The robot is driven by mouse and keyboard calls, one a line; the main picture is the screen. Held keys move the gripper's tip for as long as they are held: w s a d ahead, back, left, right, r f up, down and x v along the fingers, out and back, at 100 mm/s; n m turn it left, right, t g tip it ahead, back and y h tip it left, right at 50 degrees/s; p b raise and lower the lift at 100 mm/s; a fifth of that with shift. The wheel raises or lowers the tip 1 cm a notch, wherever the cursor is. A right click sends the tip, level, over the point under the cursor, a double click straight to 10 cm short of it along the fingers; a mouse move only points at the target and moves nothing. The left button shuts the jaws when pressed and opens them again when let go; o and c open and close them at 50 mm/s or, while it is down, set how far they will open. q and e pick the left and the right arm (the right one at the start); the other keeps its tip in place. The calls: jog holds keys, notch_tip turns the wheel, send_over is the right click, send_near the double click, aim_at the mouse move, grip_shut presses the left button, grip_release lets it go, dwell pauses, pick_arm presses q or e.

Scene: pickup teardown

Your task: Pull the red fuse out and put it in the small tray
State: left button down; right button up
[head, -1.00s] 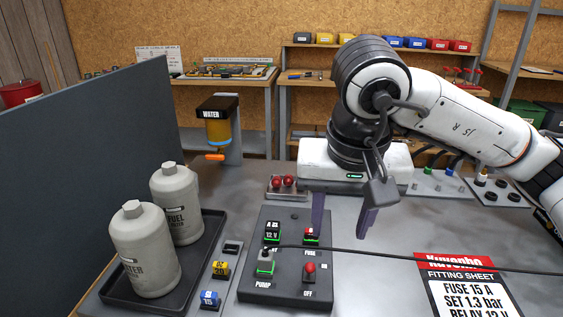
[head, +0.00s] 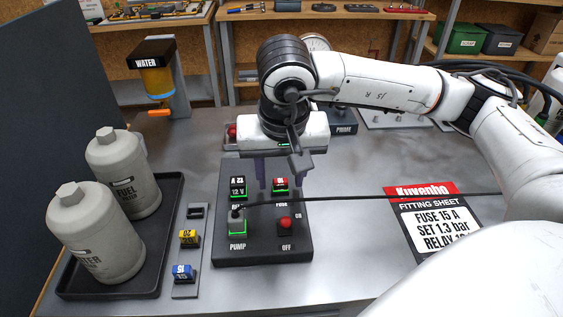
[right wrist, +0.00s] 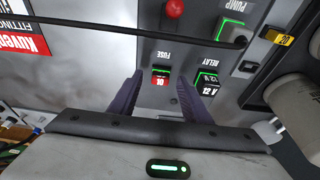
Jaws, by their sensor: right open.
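The red fuse (head: 281,184) sits in its socket on the dark panel (head: 262,250), at the upper right above the FUSE label. It also shows in the right wrist view (right wrist: 161,78), red and white with a green edge on the socket. My right gripper (head: 281,182) is open and points down, its purple fingers on either side of the fuse. In the right wrist view the fingertips (right wrist: 160,84) flank the fuse with gaps. My left gripper is out of view.
A black cable (head: 370,201) crosses the panel and bench. The relay (head: 238,187) stands left of the fuse. A strip holds yellow (head: 188,238) and blue (head: 182,273) fuses. Two grey filters stand in a black tray (head: 168,235). A fitting sheet (head: 430,220) lies right.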

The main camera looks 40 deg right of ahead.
jog(key=shift+w+f, duration=0.1)
jog(key=shift+f, duration=0.1)
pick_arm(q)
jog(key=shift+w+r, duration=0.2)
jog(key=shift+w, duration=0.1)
pick_arm(e)
jog(key=c, duration=1.1)
jog(key=shift+o, duration=1.1)
grip_shut()
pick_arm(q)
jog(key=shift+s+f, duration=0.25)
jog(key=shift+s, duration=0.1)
pick_arm(e)
jog(key=shift+r, duration=0.2)
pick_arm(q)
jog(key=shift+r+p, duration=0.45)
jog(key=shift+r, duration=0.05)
pick_arm(e)
jog(key=shift+r, duration=0.85)
